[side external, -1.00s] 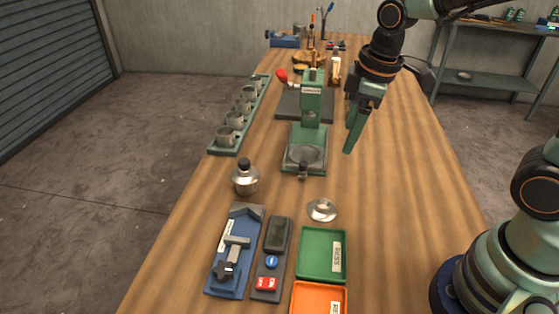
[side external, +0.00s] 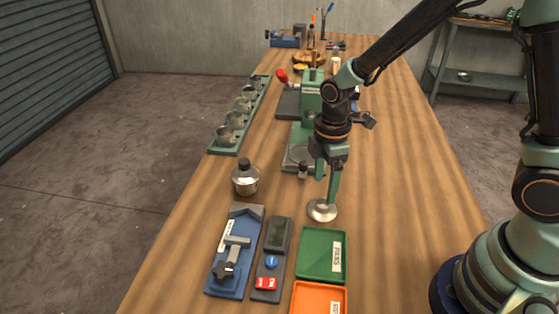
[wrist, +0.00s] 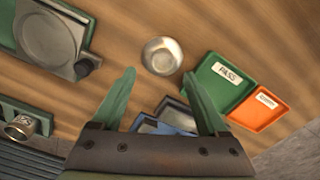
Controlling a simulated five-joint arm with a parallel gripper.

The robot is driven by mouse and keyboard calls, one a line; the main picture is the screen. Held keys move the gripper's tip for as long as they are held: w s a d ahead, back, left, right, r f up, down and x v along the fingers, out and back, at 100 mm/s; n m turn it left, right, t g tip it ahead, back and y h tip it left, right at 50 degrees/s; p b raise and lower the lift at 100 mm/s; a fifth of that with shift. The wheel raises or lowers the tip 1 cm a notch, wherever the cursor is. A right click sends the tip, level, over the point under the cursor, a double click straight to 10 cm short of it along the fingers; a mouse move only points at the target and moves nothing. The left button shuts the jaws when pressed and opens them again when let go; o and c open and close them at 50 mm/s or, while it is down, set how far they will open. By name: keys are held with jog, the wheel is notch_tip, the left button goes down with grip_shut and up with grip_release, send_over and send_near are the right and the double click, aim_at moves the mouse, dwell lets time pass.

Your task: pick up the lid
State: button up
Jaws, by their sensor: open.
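The lid (side external: 318,212), a shallow round silver piece, lies on the wooden bench behind the green tray in the side view. In the wrist view the lid (wrist: 162,55) shows just beyond and between the fingertips. My gripper (side external: 333,198) points down right at the lid, with a finger covering part of it in the side view. In the wrist view my gripper (wrist: 160,77) has its two green fingers spread wide with nothing between them. I cannot tell whether a finger touches the lid.
A green PASS tray (side external: 302,270) and an orange tray (side external: 297,306) stand in front. A silver pot with a black knob (side external: 246,182) stands left. A green press (side external: 293,152) stands behind. A blue fixture (side external: 218,286) and button panel (side external: 266,283) are front left. Bench on the right is clear.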

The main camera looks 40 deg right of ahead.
aim_at(323, 205)
jog(key=f, duration=0.4)
jog(key=shift+s, duration=0.25)
jog(key=shift+f, duration=0.7)
grip_shut()
